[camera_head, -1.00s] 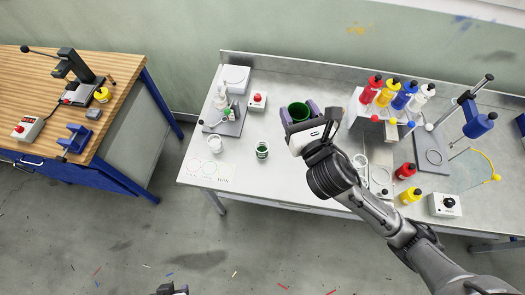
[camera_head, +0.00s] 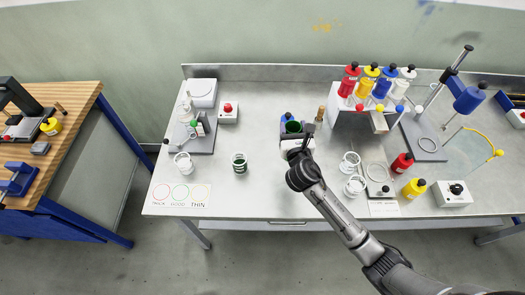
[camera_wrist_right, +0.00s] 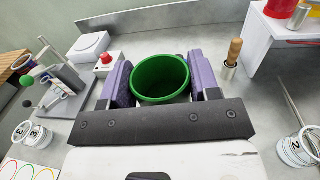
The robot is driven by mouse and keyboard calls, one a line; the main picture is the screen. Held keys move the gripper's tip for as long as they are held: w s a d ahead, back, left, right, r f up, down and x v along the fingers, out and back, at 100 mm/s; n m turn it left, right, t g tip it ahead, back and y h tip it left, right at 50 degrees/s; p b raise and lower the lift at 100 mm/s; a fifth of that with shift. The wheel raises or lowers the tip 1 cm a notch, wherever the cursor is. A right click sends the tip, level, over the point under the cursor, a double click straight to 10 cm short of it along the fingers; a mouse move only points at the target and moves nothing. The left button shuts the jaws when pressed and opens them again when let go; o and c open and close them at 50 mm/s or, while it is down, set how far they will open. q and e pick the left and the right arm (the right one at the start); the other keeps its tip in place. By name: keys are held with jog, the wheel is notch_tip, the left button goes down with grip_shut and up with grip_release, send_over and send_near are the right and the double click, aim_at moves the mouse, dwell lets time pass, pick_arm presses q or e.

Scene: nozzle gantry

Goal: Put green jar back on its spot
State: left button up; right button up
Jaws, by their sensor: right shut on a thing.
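The green jar (camera_head: 292,127), open on top with a green inside, is between the purple finger pads of my right gripper (camera_wrist_right: 160,85). In the right wrist view the jar (camera_wrist_right: 160,78) looks upright, its lower part hidden by the gripper. I cannot tell whether its base touches the bench. My right gripper is shut on it, over the back middle of the bench (camera_head: 270,180). My left gripper is not in view.
A small jar with green in it (camera_head: 240,162) and a white cup (camera_head: 183,161) stand left of my right gripper. A wooden-handled tool (camera_wrist_right: 233,55) is close on the right. A rack of colored bottles (camera_head: 362,120) stands further right. A three-circle card (camera_head: 180,195) lies front left.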

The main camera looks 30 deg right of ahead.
aim_at(295, 129)
jog(key=w+d+f, duration=0.2)
jog(key=d+f, duration=0.2)
jog(key=f, duration=0.1)
jog(key=shift+n+y, duration=0.3)
jog(key=shift+y, duration=0.1)
jog(key=w+a+f+b, duration=0.1)
jog(key=w+a+f, duration=0.1)
jog(key=w, duration=0.1)
jog(key=w+a+f+b, duration=0.2)
jog(key=w+a, duration=0.1)
jog(key=w+a+f+b, duration=0.2)
jog(key=w, duration=0.1)
jog(key=shift+w+a+f, duration=0.1)
jog(key=shift+w+a, duration=0.05)
jog(key=shift+a, duration=0.1)
jog(key=shift+w+a+f+b, duration=0.15)
jog(key=shift+w+a+b, duration=0.1)
jog(key=shift+w+b, duration=0.15)
notch_tip(295, 129, down, 3)
jog(key=shift+r+b, duration=0.1)
jog(key=shift+b, duration=0.8)
jog(key=shift+f+b, duration=0.3)
jog(key=shift+f, duration=0.3)
